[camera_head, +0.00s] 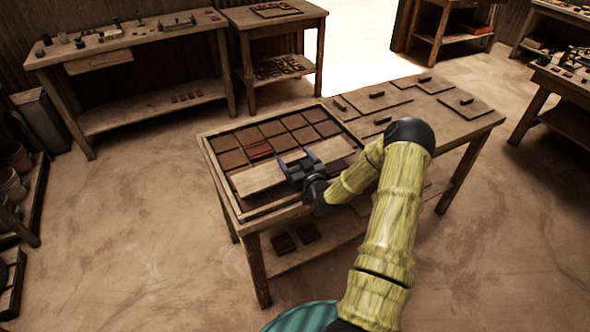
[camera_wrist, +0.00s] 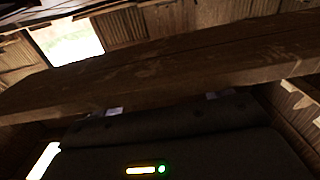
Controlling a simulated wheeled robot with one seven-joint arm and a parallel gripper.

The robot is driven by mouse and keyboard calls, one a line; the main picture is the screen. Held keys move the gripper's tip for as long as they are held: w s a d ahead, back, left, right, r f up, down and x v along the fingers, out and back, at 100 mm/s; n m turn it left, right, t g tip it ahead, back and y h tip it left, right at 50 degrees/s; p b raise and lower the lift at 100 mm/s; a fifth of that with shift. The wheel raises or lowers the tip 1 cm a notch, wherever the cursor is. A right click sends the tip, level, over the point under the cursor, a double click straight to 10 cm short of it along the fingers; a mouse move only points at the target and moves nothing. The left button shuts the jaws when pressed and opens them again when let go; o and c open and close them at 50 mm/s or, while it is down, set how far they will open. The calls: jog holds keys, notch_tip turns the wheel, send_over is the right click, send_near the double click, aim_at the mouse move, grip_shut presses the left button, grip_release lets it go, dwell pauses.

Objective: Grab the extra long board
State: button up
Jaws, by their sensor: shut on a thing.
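The extra long board (camera_head: 259,177) is a long, light brown wooden plank. In the head view it lies crosswise over the near part of the framed tile tray (camera_head: 216,168). I cannot tell whether it touches the tray or is just above it. My gripper (camera_head: 297,167) is at the middle of the board, shut on it, and hides a small part of it. In the wrist view the board (camera_wrist: 170,65) spans the whole width, slightly tilted, just beyond the dark gripper body (camera_wrist: 165,113). The fingertips are mostly hidden there.
The tray sits on a wooden table (camera_head: 455,125) with several flat handled boards (camera_head: 465,106) to its right. Loose tiles (camera_head: 283,243) lie on the table's lower shelf. A workbench (camera_head: 130,38) and a small table (camera_head: 275,14) stand behind.

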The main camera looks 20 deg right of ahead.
aim_at(295, 157)
jog(key=shift+r, duration=1.65)
jog(key=shift+f, duration=0.15)
